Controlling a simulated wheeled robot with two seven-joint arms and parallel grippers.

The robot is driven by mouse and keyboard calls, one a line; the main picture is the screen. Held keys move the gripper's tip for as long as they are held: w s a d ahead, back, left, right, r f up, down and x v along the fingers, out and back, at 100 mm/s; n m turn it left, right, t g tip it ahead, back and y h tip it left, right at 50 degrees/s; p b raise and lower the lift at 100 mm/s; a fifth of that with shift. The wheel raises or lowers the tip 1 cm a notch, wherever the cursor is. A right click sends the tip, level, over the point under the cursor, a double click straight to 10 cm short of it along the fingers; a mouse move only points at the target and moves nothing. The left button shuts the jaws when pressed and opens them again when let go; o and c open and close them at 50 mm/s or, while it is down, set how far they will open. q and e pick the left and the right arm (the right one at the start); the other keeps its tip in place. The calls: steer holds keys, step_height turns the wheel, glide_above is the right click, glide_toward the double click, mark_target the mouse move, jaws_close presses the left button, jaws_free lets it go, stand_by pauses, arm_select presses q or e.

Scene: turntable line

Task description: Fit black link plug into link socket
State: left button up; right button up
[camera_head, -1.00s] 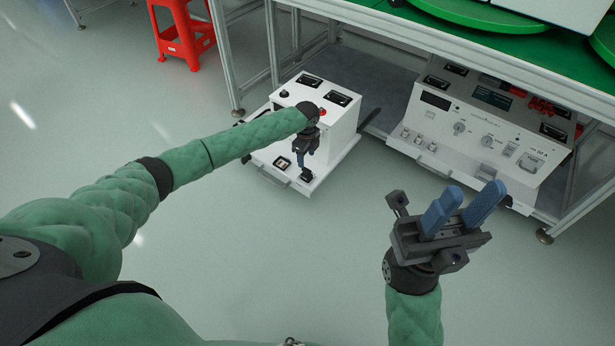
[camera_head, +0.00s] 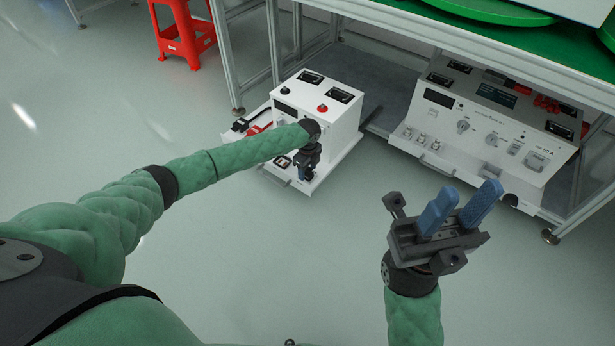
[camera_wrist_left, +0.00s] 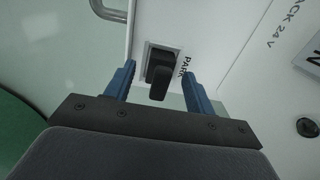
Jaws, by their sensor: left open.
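A black plug (camera_wrist_left: 160,75) sits in a square grey-framed holder marked PARK in the left wrist view. My left gripper (camera_wrist_left: 158,72) is open, with one blue finger on each side of the plug and visible gaps between. In the head view my left gripper (camera_head: 304,172) reaches down at the front right of the white unit's low ledge and hides most of the plug. A small framed fitting (camera_head: 283,161) lies on the ledge left of the gripper; I cannot tell whether it is the link socket. My right gripper (camera_head: 464,208) is open and empty, over the floor.
The white unit (camera_head: 340,120) stands on the floor, with red and black parts (camera_head: 258,128) on its left ledge. A control box (camera_head: 475,150) is under the green-topped bench (camera_head: 400,20). A red stool (camera_head: 182,35) stands at the back left. The front floor is clear.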

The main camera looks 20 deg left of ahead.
arm_select(q)
steer(key=c, duration=1.2)
